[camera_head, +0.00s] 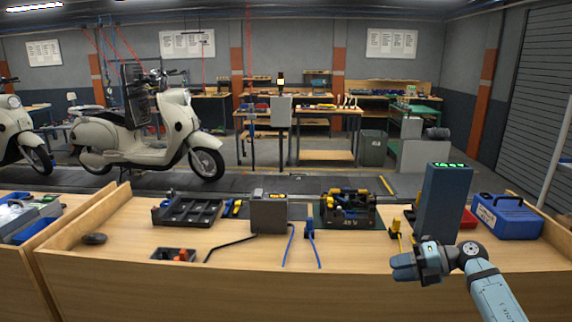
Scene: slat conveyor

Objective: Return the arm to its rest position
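My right arm comes in from the lower right. Its gripper (405,267) is above the front part of the wooden workbench (150,268) and points left. The fingers are small and seen from the side, so I cannot tell whether they are open or shut. No object shows clearly in them. My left gripper is not in view.
On the bench stand a black tray (188,211), a grey box (269,213) with cables, a parts holder (348,209), a tall dark unit (443,205) with a green display and a blue case (507,215). A cream scooter (150,135) stands beyond. The front middle of the bench is mostly clear.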

